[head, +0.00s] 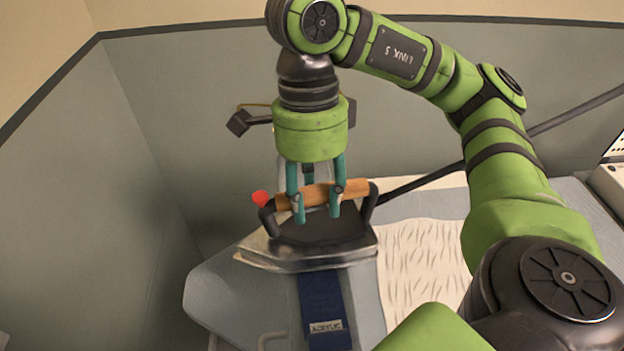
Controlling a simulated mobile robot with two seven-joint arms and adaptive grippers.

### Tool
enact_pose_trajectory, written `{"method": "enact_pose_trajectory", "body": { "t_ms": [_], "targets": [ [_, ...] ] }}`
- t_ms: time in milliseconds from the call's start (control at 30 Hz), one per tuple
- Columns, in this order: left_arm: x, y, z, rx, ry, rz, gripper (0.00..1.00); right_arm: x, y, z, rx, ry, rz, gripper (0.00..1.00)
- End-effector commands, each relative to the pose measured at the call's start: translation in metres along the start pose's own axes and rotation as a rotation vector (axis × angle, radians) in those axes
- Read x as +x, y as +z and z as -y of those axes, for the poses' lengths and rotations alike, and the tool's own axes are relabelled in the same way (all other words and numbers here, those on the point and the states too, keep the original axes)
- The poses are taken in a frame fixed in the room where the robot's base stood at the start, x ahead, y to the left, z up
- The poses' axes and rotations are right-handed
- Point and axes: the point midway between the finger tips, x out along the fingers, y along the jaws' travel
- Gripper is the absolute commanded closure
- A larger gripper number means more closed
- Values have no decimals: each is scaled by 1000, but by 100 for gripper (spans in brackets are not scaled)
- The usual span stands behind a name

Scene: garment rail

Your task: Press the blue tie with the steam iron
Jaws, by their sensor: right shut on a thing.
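The steam iron (322,228) has a dark body, a metal soleplate and a wooden handle (320,194). My right gripper (316,210) comes down from above and is shut on the handle. The iron is over the grey-blue ironing board (222,288), across the upper visible end of the blue tie (321,296). The tie runs down toward the picture's bottom edge and bears a label reading "ACRYLIC". I cannot tell whether the soleplate touches the tie. Any part of the tie under the iron is hidden. My left gripper is not in view.
A white patterned cloth (425,262) lies on the board right of the iron. A dark hose (415,180) runs from the iron's handle up to the right. A pale appliance (609,180) stands at the right edge. Grey wall panels close off the left and back.

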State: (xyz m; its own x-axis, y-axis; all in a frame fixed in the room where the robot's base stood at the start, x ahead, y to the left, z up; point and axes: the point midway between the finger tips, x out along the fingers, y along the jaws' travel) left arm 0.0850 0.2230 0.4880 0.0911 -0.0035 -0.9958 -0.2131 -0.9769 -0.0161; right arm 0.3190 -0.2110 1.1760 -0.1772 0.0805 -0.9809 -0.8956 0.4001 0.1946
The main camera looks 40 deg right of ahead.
Motion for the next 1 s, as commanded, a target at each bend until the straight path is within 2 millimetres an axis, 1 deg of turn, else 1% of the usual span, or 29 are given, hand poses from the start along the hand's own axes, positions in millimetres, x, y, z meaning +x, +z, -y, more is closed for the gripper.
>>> {"method": "enact_pose_trajectory", "body": {
  "t_ms": [267, 700, 1000],
  "targets": [
    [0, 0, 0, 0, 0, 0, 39, 1, 1, -9, -3, 1, 0, 92],
    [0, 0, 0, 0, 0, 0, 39, 4, 4, -38, -1, -3, 3, 92],
    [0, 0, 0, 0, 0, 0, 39, 6, 6, -48, -2, -4, 5, 92]
  ]
}}
